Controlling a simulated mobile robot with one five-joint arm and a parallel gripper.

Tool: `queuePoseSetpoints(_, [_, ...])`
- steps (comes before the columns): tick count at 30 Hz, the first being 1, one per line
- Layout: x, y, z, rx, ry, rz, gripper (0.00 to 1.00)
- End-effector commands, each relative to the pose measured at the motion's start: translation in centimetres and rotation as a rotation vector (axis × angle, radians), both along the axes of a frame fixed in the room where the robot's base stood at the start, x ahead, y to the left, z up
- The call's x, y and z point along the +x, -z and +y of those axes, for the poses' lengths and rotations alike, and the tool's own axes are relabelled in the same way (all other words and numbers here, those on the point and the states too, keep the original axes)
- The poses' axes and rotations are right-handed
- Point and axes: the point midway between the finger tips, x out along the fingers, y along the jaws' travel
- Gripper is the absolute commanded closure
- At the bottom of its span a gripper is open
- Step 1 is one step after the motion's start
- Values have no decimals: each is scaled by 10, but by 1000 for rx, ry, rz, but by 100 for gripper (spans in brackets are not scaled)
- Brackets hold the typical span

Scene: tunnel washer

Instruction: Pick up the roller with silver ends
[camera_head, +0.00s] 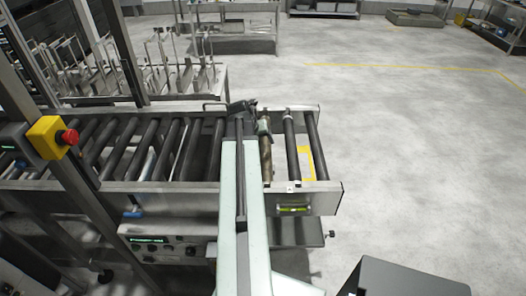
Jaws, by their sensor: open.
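A conveyor frame (330,196) holds a row of dark rollers across the left and middle of the view. Near its right end, a dark roller (291,150) shows pale, silver-looking bands near its ends. Left of it lies a brownish, worn roller (266,158) with a greenish far end. My pale arm reaches up over the conveyor from the bottom, and my gripper (243,106) is a dark shape at the far rail, left of these two rollers. It is open and appears empty; its fingers are small and hard to make out. My arm hides part of the rollers beneath it.
Another dark roller (316,146) lies at the conveyor's right end. A yellow box with a red button (68,137) is on a post at left. A control panel (160,245) sits below the conveyor. A rack (180,78) stands behind. The floor at right is open.

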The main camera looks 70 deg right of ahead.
Motion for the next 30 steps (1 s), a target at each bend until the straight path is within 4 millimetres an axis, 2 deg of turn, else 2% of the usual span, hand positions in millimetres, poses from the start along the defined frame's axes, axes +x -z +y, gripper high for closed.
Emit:
queuePoseSetpoints(6, [-1,25,-11,1,-1,0,29])
queuePoseSetpoints(11, [-1,26,-14,1,-2,0,29])
queuePoseSetpoints(19, [-4,66,-38,1,-2,-1,29])
queuePoseSetpoints(27, [-6,65,-40,1,-2,-1,29])
queuePoseSetpoints(30, [-6,65,-40,1,-2,-1,57])
